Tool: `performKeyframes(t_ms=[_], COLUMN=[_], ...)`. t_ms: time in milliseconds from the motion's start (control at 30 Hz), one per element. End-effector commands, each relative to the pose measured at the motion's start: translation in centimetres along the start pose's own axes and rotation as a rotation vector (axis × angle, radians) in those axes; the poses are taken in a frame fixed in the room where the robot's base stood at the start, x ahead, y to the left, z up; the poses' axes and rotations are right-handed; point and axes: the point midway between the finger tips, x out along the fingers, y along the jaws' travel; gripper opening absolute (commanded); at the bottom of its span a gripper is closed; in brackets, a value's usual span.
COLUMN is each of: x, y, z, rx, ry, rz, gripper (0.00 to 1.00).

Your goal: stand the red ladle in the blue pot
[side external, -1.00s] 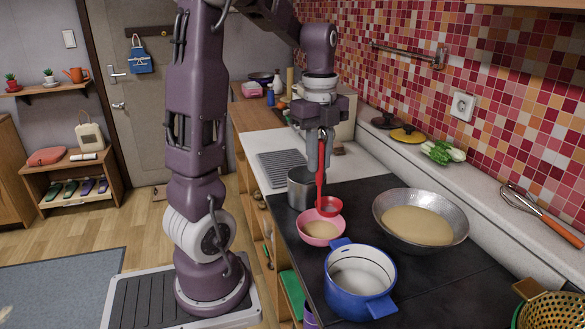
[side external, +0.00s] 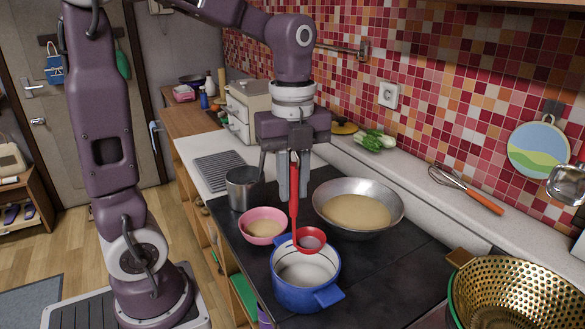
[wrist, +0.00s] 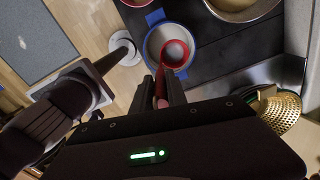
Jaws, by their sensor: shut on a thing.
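The red ladle (side external: 297,212) hangs upright from my gripper (side external: 294,196), bowl end down. My gripper is shut on its upper handle. The ladle's bowl (side external: 309,240) shows in front of the far part of the blue pot's opening, near rim height; whether it is above or slightly inside the rim I cannot tell. The blue pot (side external: 292,293) stands on the dark cooktop, open and pale inside, with blue handles. In the wrist view, the ladle bowl (wrist: 176,52) overlaps the right part of the blue pot's (wrist: 150,50) opening.
A pink bowl (side external: 262,239) stands just left of the pot, and a steel pan (side external: 385,219) stands behind it to the right. A steel container (side external: 232,200) is further back. A gold colander (side external: 515,325) is at the right front. The cooktop right of the pot is clear.

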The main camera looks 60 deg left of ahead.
Motion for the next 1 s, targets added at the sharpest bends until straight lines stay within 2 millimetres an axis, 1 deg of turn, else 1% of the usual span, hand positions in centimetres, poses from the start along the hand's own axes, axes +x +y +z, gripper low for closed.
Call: performKeyframes(t_ms=[600, 800, 1000], x=[6.3, 7.5, 7.7], y=[0.0, 0.0, 0.0], z=[0.1, 0.1, 0.1], rx=[-0.001, 0.0, 0.0], ry=[0.001, 0.0, 0.0], rz=[0.001, 0.0, -0.001], gripper=[0.0, 0.0, 0.0])
